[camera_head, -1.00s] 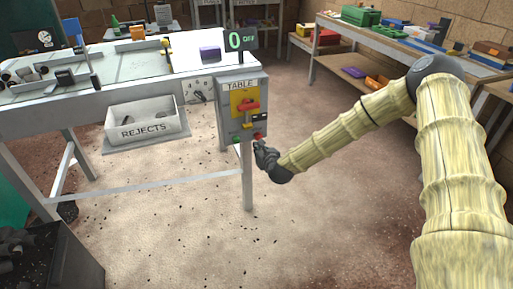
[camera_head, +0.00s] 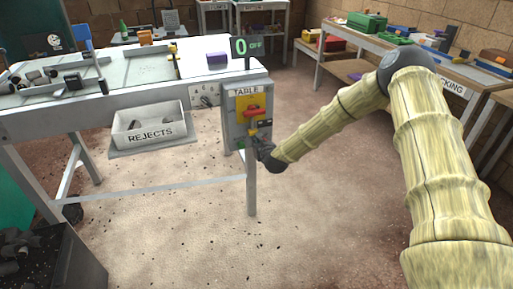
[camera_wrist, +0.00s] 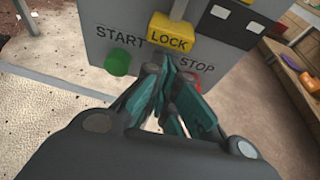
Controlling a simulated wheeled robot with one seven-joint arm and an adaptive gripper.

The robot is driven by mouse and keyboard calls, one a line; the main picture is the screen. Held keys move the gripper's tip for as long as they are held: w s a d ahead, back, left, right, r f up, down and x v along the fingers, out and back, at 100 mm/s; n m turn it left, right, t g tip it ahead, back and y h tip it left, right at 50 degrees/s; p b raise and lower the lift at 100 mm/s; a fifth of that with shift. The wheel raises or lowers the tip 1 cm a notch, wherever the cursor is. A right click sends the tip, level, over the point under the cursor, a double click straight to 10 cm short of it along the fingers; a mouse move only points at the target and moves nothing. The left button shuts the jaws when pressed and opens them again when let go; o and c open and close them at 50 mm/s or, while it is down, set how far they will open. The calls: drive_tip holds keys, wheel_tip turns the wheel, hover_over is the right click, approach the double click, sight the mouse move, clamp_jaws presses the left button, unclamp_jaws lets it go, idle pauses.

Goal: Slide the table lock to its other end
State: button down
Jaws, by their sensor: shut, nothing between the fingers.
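The yellow lock tab, marked LOCK (camera_wrist: 170,32), sits on the grey TABLE panel above and between the START and STOP buttons. In the head view the lock (camera_head: 253,132) is a small yellow piece below the red handle. My gripper (camera_wrist: 172,70) is shut and empty. Its fingertips are just below the lock tab, close to the panel; I cannot tell whether they touch it. The upper end of the lock's track is cut off in the wrist view.
The green START button (camera_wrist: 118,62) is left of my fingers. The red STOP button (camera_wrist: 193,80) is partly hidden behind them. A red handle (camera_head: 252,112) is on the panel above the lock. A REJECTS bin (camera_head: 150,127) hangs left of the panel. Open floor lies right.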

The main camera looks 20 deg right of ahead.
drive_tip(key=shift+r, duration=0.4)
